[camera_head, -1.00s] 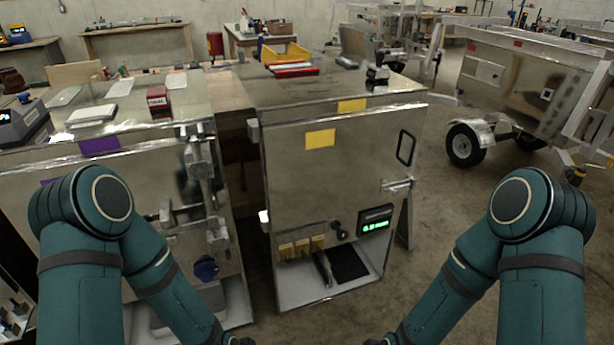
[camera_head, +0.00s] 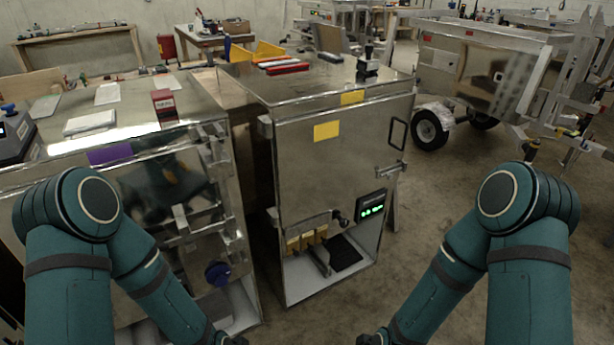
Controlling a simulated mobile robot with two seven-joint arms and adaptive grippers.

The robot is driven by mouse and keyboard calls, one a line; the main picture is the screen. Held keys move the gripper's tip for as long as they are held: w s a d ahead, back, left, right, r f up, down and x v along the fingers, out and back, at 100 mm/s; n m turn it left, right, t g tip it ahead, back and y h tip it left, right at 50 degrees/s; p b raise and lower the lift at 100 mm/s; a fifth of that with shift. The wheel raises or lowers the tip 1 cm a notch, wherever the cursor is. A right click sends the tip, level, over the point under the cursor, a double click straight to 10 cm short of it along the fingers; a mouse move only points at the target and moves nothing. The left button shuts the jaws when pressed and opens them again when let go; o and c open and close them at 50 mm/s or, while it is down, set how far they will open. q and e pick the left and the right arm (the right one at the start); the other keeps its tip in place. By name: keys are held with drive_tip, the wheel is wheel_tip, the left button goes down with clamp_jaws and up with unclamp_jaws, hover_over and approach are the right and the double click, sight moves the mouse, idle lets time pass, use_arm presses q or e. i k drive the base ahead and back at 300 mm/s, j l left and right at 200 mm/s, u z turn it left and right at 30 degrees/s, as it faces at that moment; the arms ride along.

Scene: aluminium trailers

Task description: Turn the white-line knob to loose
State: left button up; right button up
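A black knob (camera_head: 338,219) sits on the front of the right steel cabinet (camera_head: 345,150), left of a small box with a green lit display (camera_head: 372,208). A blue knob (camera_head: 217,274) sits low on the front of the left steel cabinet (camera_head: 150,200). I cannot make out a white line on either knob. My two teal arms come in from the lower left and lower right and slope down toward the bottom edge.
Yellow tabs (camera_head: 307,240) and a black pad (camera_head: 341,253) lie in the open bay under the right cabinet's panel. A door latch (camera_head: 390,171) juts from its right side. A wheeled trailer (camera_head: 470,75) stands behind at right. Floor (camera_head: 420,225) right of the cabinet is clear.

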sight(344, 223)
drive_tip(key=i+l+u, duration=0.1)
drive_tip(key=u, duration=0.2)
drive_tip(key=i+l+u, duration=0.1)
drive_tip(key=u, duration=0.2)
drive_tip(key=i+l+u, duration=0.15)
drive_tip(key=l, duration=0.35)
drive_tip(key=i+l+u, duration=0.15)
drive_tip(key=l, duration=0.4)
drive_tip(key=i+l, duration=0.15)
drive_tip(key=l, duration=0.6)
drive_tip(key=i+l+u, duration=0.1)
drive_tip(key=l, duration=0.65)
drive_tip(key=i+l, duration=0.15)
drive_tip(key=l, duration=0.55)
drive_tip(key=i+l+u, duration=0.1)
drive_tip(key=l, duration=0.65)
drive_tip(key=i+l, duration=0.1)
drive_tip(key=l, duration=0.65)
